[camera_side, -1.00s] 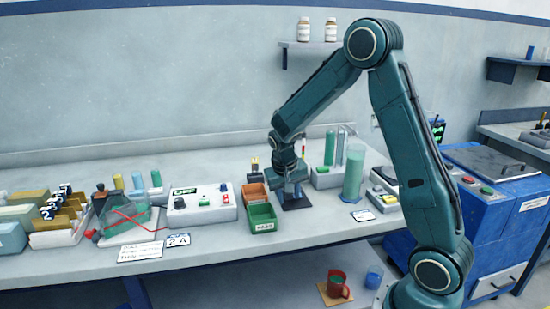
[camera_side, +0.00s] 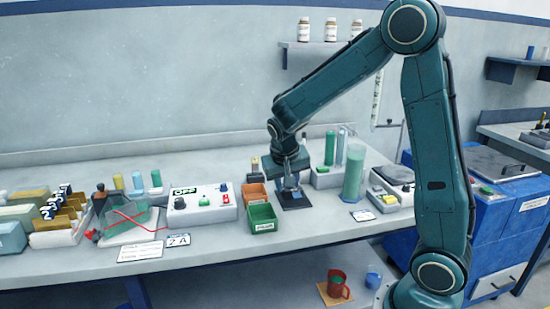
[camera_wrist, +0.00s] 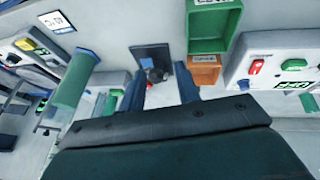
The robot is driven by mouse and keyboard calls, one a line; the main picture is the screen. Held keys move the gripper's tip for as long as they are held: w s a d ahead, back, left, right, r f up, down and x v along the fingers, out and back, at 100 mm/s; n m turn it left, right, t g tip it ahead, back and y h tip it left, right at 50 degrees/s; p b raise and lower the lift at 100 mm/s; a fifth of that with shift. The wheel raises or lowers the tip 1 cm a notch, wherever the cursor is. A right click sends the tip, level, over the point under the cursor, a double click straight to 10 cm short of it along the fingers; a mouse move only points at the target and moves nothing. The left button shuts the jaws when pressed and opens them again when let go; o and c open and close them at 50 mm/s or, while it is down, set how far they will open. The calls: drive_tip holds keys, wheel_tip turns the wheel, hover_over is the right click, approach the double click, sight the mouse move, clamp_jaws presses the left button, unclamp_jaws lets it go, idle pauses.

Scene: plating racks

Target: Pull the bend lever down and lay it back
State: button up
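A small bending fixture on a dark square base plate (camera_side: 297,203) stands on the bench, right of the green and orange bins. In the wrist view the dark plate (camera_wrist: 150,52) shows ahead of my fingers, with a small grey and dark mechanism (camera_wrist: 152,68) on it. I cannot clearly make out the bend lever or its angle; a small red spot (camera_wrist: 152,88) shows between the fingers. My gripper (camera_side: 291,184) hangs just above the fixture and partly hides it. Its two fingers (camera_wrist: 160,84) stand apart, with nothing visibly clamped between them.
The green bin (camera_side: 263,219) and orange bin (camera_side: 254,195) stand close left of the fixture. A control box (camera_side: 202,203) reading OFF is farther left. A tall green cylinder (camera_side: 354,172) and a tube rack (camera_side: 327,178) stand close on the right.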

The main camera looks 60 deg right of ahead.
drive_tip(key=s+a+r+n+t+y, duration=0.2)
drive_tip(key=s+a+r+n, duration=0.3)
drive_tip(key=s+a+r, duration=0.5)
drive_tip(key=shift+s+a+r+t+y, duration=0.45)
drive_tip(key=shift+s+r, duration=0.3)
drive_tip(key=shift+s, duration=0.5)
